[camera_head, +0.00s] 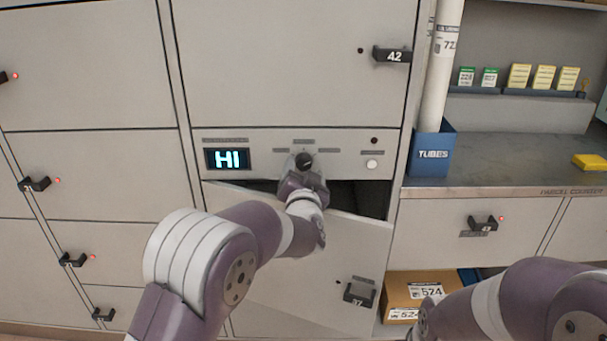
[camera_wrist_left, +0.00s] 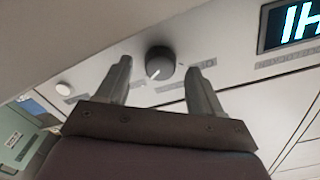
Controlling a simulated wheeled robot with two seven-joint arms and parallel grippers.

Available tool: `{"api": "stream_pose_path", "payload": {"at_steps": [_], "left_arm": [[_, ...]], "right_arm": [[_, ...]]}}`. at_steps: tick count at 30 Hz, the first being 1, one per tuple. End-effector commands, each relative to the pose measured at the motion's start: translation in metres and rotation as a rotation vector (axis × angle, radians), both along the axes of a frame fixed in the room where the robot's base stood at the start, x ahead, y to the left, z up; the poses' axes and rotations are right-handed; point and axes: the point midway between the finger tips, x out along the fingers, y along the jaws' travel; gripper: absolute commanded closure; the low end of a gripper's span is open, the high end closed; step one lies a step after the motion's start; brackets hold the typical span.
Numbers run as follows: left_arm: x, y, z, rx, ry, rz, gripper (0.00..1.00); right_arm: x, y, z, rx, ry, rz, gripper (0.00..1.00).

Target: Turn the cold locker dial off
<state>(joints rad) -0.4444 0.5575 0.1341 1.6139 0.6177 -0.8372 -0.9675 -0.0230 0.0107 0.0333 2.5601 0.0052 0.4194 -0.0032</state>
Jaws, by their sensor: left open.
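The dark round dial (camera_head: 304,160) sits on the control panel below locker 42, to the right of a lit display (camera_head: 228,159) reading "HI". In the left wrist view the dial (camera_wrist_left: 160,63) shows a white pointer line, and the picture is turned over. My left gripper (camera_head: 304,172) is at the dial and partly hides it. In the wrist view my left gripper (camera_wrist_left: 160,66) is open, one finger on each side of the dial with gaps; I cannot tell whether either touches. My right arm shows at lower right, its gripper out of view.
The locker door (camera_head: 300,265) below the panel stands ajar, with a dark gap at its top. A white round button (camera_head: 372,164) is right of the dial. A blue tubes bin (camera_head: 430,155) stands on the right counter. A cardboard box (camera_head: 412,290) is at lower right.

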Motion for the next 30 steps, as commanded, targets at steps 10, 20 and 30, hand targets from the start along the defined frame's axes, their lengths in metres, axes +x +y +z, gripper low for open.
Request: {"api": "stream_pose_path", "payload": {"at_steps": [10, 20, 30], "left_arm": [[0.0144, 0.0005, 0.0000, 0.001, 0.001, 0.000, 0.33], [0.0140, 0.0004, 0.0000, 0.001, 0.001, 0.000, 0.89], [0.0138, 0.0001, -0.0004, -0.069, 0.000, -0.001, 0.89]], "right_arm": [[0.0000, 0.0000, -0.0017, 0.000, 0.000, 0.000, 0.57], [0.0000, 0.0000, -0.0018, 0.000, 0.000, 0.000, 0.57], [0.0000, 0.0000, -0.0033, 0.000, 0.000, 0.000, 0.57]]}}
